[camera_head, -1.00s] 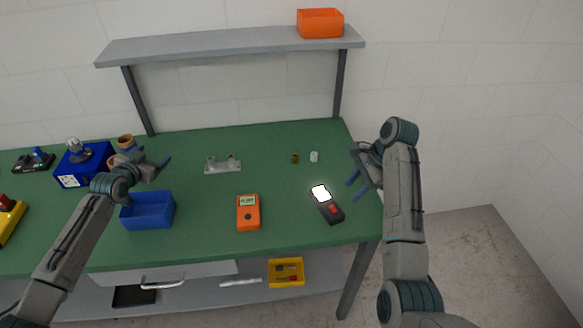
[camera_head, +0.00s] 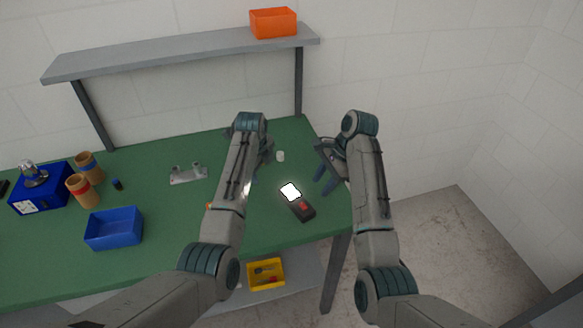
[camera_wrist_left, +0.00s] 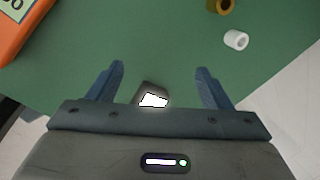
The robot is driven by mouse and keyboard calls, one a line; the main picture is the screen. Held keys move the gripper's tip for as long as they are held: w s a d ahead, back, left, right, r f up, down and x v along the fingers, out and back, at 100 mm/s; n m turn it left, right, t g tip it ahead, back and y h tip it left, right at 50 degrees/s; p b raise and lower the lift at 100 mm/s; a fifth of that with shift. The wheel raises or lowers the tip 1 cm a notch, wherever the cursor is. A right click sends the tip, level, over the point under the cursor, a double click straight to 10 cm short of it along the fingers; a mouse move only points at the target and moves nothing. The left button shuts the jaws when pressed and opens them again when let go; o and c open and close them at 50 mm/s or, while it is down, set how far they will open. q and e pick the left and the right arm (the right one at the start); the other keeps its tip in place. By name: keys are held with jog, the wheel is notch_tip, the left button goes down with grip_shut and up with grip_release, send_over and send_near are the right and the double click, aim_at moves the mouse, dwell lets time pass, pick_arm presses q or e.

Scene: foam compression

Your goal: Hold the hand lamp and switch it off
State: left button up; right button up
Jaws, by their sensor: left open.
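The hand lamp (camera_head: 305,211) lies on the green bench near its right end, a dark body with a glowing white panel and a red switch. Its panel is lit. My left gripper (camera_wrist_left: 160,67) is open and empty; in the left wrist view the lit end of the lamp (camera_wrist_left: 153,98) shows between its fingers, partly hidden by the gripper body. In the head view my left arm largely hides that gripper, left of the lamp. My right gripper (camera_head: 321,186) is open and empty, to the right of the lamp and apart from it.
An orange meter (camera_wrist_left: 18,28) is mostly hidden by my left arm in the head view. A blue tray (camera_head: 114,241) and a metal bracket (camera_head: 188,179) are further left. The bench edge is close right.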

aim_at(292, 193)
pick_arm(q)
jog(key=s+d+r+m+g, duration=0.35)
jog(key=d+m, duration=0.25)
jog(key=d, duration=0.3)
jog(key=shift+t+y, duration=0.3)
jog(key=shift+t, duration=0.05)
jog(key=f, duration=1)
jog(key=shift+s+d+f, duration=0.1)
jog(key=shift+s+f, duration=0.15)
jog(key=shift+s, duration=0.1)
jog(key=shift+c, duration=0.2)
